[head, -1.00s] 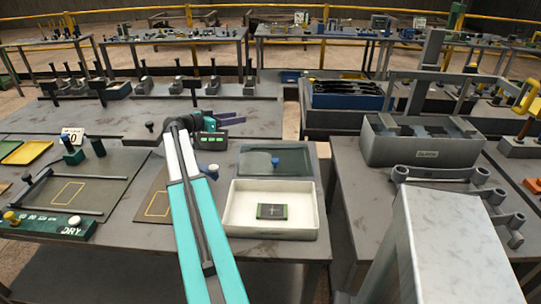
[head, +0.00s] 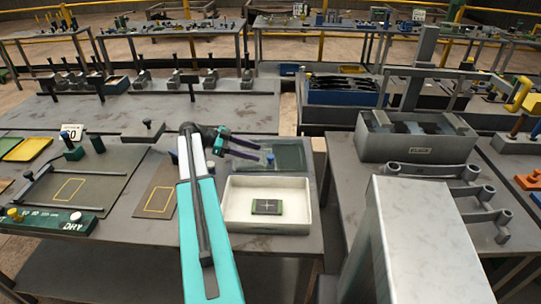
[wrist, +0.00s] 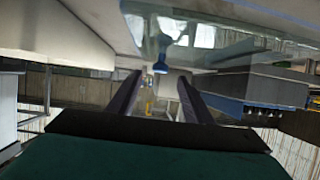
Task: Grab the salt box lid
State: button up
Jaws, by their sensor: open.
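The salt box lid (head: 290,153) is a translucent grey-green pane with a small blue knob (head: 270,158). It lies on the table just behind the white open box (head: 232,212). My gripper (head: 259,152) is open and empty, to the left of the knob, with its dark fingers pointing right toward it. In the wrist view the blue knob (wrist: 160,67) appears between and beyond the two fingertips (wrist: 159,76). I see no contact between fingers and knob. The lid's left edge is partly hidden by the fingers.
A dark green block with a pale cross (head: 266,206) lies inside the white box. A grey bin (head: 415,145) stands on the right table, past a gap. Yellow-outlined boards (head: 75,185) lie at left. The table behind the lid is clear.

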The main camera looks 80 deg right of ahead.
aim_at(269, 156)
jog(key=shift+s, duration=0.1)
jog(key=shift+p+x, duration=0.45)
jog(key=shift+x, duration=0.65)
jog(key=shift+s, duration=0.15)
jog(key=shift+s+d+f+p, duration=0.15)
jog(key=shift+s+p, duration=0.45)
jog(key=shift+p+x, duration=0.8)
jog(key=shift+x, duration=1.05)
jog(key=shift+f, duration=0.15)
grip_shut()
